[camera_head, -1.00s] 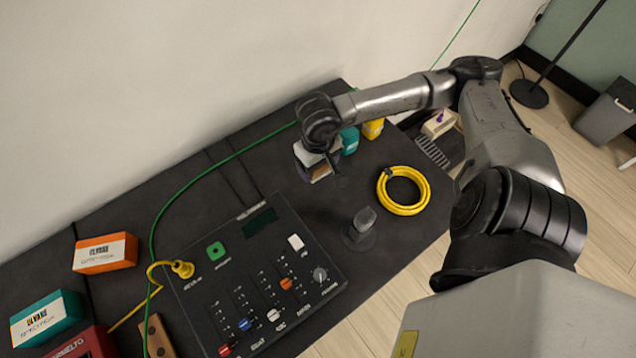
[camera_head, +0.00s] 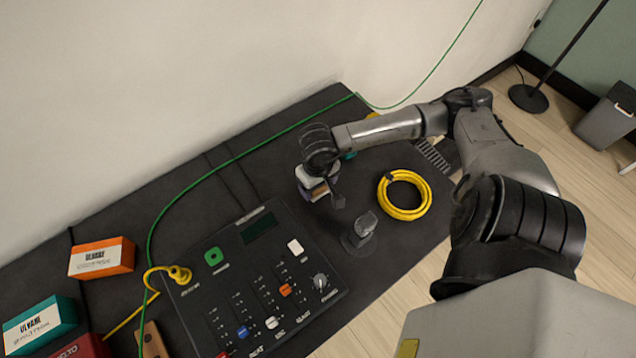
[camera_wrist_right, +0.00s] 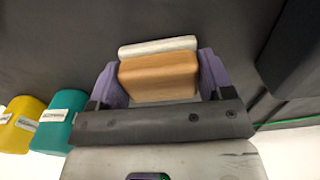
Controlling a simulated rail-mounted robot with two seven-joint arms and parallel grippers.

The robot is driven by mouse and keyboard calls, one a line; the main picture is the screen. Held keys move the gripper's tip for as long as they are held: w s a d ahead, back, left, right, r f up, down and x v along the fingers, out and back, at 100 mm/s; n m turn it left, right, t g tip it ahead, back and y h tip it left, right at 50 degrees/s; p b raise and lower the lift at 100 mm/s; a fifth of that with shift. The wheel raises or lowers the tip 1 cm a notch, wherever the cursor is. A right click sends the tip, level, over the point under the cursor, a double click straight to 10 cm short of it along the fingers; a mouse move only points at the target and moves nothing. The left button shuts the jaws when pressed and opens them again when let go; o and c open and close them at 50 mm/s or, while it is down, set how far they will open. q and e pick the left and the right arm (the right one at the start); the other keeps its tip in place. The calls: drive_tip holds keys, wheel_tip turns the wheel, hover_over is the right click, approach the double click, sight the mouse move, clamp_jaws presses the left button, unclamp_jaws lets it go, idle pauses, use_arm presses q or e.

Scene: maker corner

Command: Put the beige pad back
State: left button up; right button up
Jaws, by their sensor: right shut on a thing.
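My right gripper (camera_head: 319,191) is over the dark bench, between the control panel and the yellow cable coil. In the right wrist view its two purple fingers (camera_wrist_right: 160,80) are shut on a tan block with a pale grey-white layer (camera_wrist_right: 158,74), by its look the beige pad. The pad sits squarely between the fingers. In the head view the pad is small and partly hidden by the gripper; whether it touches the bench cannot be told. My left gripper is not in view.
The control panel (camera_head: 258,232), a dark knob-like post (camera_head: 361,229) and the yellow coil (camera_head: 404,213) are nearby. Teal (camera_wrist_right: 59,122) and yellow (camera_wrist_right: 22,125) boxes stand beside the gripper. An orange box (camera_head: 101,258) is far left. A green cable (camera_head: 205,176) runs along the back.

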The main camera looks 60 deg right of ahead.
drive_tip(key=shift+f, duration=0.1)
drive_tip(key=shift+f+b, duration=0.15)
drive_tip(key=shift+b, duration=0.15)
drive_tip(key=o, duration=0.6)
drive_tip(key=shift+c, duration=0.2)
drive_tip(key=o, duration=0.3)
drive_tip(key=shift+o, duration=0.2)
drive_tip(key=shift+r+p, duration=0.4)
drive_tip(key=shift+r, duration=0.2)
wheel_tip(320, 180, up, 10)
drive_tip(key=shift+f+p, duration=0.15)
drive_tip(key=shift+p, duration=0.55)
drive_tip(key=shift+r, duration=0.8)
